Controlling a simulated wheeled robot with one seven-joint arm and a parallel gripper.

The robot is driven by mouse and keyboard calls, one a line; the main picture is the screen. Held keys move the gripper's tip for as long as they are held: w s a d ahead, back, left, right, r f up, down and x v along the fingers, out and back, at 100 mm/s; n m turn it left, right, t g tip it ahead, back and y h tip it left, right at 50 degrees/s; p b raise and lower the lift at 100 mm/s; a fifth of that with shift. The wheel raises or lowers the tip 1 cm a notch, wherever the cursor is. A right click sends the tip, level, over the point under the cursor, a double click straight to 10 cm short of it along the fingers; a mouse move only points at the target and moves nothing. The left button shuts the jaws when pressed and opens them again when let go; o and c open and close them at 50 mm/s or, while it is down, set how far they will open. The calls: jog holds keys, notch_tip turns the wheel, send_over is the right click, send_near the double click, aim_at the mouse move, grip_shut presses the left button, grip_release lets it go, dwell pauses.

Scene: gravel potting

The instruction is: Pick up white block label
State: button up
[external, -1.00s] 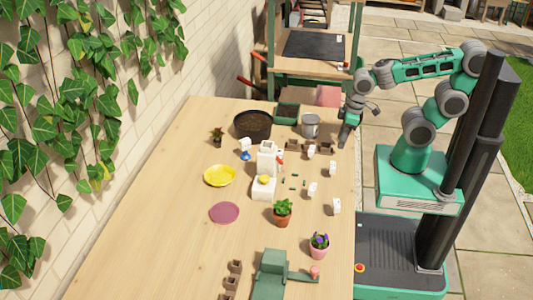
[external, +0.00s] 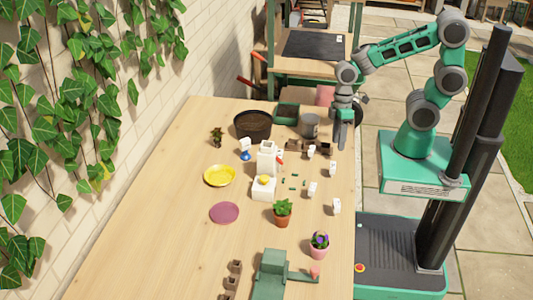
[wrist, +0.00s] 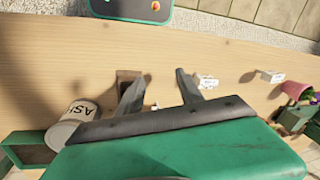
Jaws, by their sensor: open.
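Several small white block labels stand on the right side of the table in the external view: one near the brown pots (external: 311,152), one near the table's right edge (external: 333,168), one further forward (external: 312,190) and one nearest the front (external: 336,206). My gripper (external: 342,146) points down at the table's right edge, behind these labels. In the wrist view my gripper (wrist: 160,75) is open with nothing held between its fingers. A white label with printing (wrist: 208,83) lies just right of the right finger, and another (wrist: 272,76) is further right.
A grey metal bucket (external: 310,127) stands left of my gripper; its lettering shows in the wrist view (wrist: 74,122). Small brown pots (external: 297,146) are close by. A white tool holder (external: 266,160) and potted plant (external: 282,212) stand further off. The table's front left is clear.

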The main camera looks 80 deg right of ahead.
aim_at(334, 164)
jog(key=w+a+r+n+y, duration=0.25)
jog(key=a+n, duration=0.45)
jog(key=n, duration=0.4)
jog(key=a+f+n, duration=0.1)
jog(key=f, duration=0.1)
jog(key=s+a+f+n, duration=0.1)
jog(key=f, duration=0.1)
jog(key=a+f+n, duration=0.1)
jog(key=f, duration=0.1)
jog(key=shift+s+f, duration=0.15)
grip_shut()
